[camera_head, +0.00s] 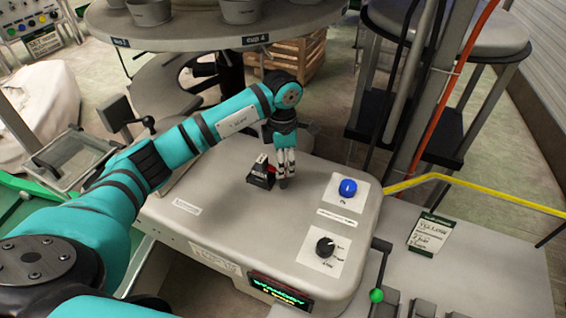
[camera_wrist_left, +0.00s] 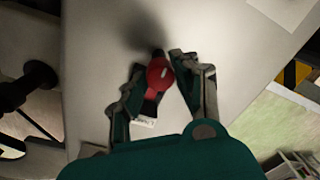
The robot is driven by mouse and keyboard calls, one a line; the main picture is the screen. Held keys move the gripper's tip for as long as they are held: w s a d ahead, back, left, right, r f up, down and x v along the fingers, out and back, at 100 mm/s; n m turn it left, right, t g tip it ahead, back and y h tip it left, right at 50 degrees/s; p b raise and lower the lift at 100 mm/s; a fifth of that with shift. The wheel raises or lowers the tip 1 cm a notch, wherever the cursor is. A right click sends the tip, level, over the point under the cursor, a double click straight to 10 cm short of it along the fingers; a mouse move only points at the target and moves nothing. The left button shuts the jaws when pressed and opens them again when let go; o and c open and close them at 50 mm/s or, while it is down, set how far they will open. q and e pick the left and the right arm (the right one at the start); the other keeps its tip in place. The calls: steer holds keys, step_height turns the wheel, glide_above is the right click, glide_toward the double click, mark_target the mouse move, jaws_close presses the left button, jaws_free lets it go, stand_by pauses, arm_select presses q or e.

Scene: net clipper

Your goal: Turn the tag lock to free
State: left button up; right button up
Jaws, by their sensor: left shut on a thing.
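The tag lock (camera_head: 261,177) is a small black block with a red part, standing on the light grey console top. In the left wrist view its round red knob (camera_wrist_left: 160,73) with a white mark shows between my fingers. A white label lies beside its black body. My left gripper (camera_head: 283,181) reaches down from above at the right side of the lock, with its fingers closed in around the red knob. The fingers hide part of the lock in the head view. My right gripper is in neither view.
The console also carries a blue button (camera_head: 347,188) and a black rotary knob (camera_head: 325,246). A lever with a green ball (camera_head: 376,295) stands at its right. A round table with metal cups (camera_head: 240,11) is behind. A yellow rail (camera_head: 440,178) runs to the right.

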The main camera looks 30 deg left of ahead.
arm_select(q)
steer(key=shift+n, duration=0.3)
jaws_close()
steer(key=n+b, duration=0.1)
steer(key=n, duration=0.2)
steer(key=shift+f+b, duration=0.1)
steer(key=shift+b, duration=0.25)
steer(key=n+b, duration=0.1)
steer(key=n, duration=0.3)
steer(key=n+b, duration=0.1)
steer(key=n, duration=0.4)
steer(key=shift+n+b, duration=0.3)
steer(key=shift+n, duration=0.1)
steer(key=n, duration=0.4)
steer(key=shift+b, duration=0.3)
steer(key=shift+n, duration=0.4)
steer(key=o, duration=1)
jaws_free()
steer(key=shift+o, duration=0.2)
step_height(320, 180, up, 12)
steer(key=shift+s+a, duration=0.15)
steer(key=shift+s, duration=0.05)
